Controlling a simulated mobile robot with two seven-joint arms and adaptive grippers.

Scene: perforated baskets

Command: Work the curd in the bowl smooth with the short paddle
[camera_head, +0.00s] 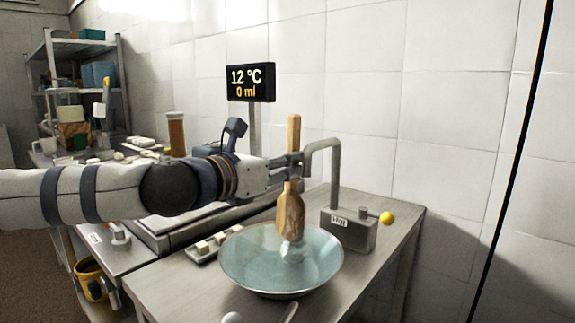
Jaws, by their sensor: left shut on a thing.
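A wooden paddle (290,213) is held upright in my left gripper (291,166), which is shut on its handle. The paddle's lower end is over the bowl (240,268), a wide, pale blue-grey one on the metal table. A small whitish lump (294,251), seemingly curd, shows in the bowl right at the paddle's lower end. The two appear to touch, but I cannot be sure. My right gripper is not in view.
A box with a bent spout pipe (348,232) and a yellow knob stands right of the bowl. A display (250,83) reads 12 °C and 0 ml. A small tray with pale blocks (212,245) sits left of the bowl. Shelves (80,85) stand at the back left.

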